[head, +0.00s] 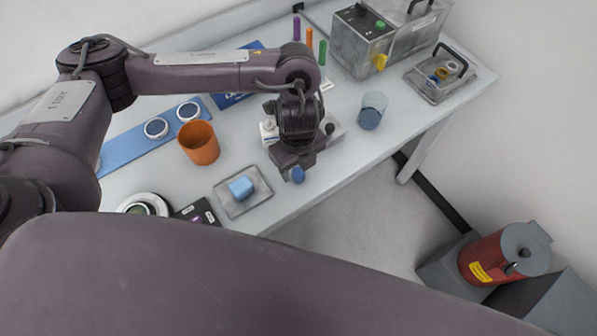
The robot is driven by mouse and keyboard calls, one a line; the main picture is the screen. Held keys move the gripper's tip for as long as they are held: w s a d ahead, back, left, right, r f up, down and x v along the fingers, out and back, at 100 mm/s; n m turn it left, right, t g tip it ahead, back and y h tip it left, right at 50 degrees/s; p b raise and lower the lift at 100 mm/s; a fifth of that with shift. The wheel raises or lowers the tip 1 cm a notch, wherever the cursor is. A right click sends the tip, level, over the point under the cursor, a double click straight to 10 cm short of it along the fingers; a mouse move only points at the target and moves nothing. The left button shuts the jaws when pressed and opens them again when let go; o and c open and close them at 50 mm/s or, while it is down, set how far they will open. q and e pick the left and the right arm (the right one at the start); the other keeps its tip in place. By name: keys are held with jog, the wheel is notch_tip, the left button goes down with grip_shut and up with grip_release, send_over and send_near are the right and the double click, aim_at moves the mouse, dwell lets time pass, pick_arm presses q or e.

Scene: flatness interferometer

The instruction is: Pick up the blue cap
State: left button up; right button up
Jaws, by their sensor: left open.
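A small dark blue cap (298,176) shows right at the tip of my left gripper (293,168), near the table's front edge. My left gripper points down and is open. It covers part of the cap, and I cannot tell whether the fingers are around it or only beside it. My right gripper is not in the head view.
An orange cup (199,144) and a grey tray (256,202) with a light blue block (241,187) stand left of the gripper. A clear glass (372,108) with blue in it stands to the right. A grey machine (361,48) is behind. A red bin (490,262) stands on the floor.

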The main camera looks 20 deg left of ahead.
aim_at(298, 175)
pick_arm(q)
notch_tip(298, 175, down, 2)
jog(key=shift+f, duration=0.25)
jog(key=shift+w, duration=0.1)
jog(key=c, duration=1)
pick_arm(e)
jog(key=shift+w+a, duration=0.2)
jog(key=shift+w, duration=0.75)
pick_arm(q)
jog(key=shift+r, duration=0.1)
pick_arm(e)
jog(key=shift+d, duration=0.1)
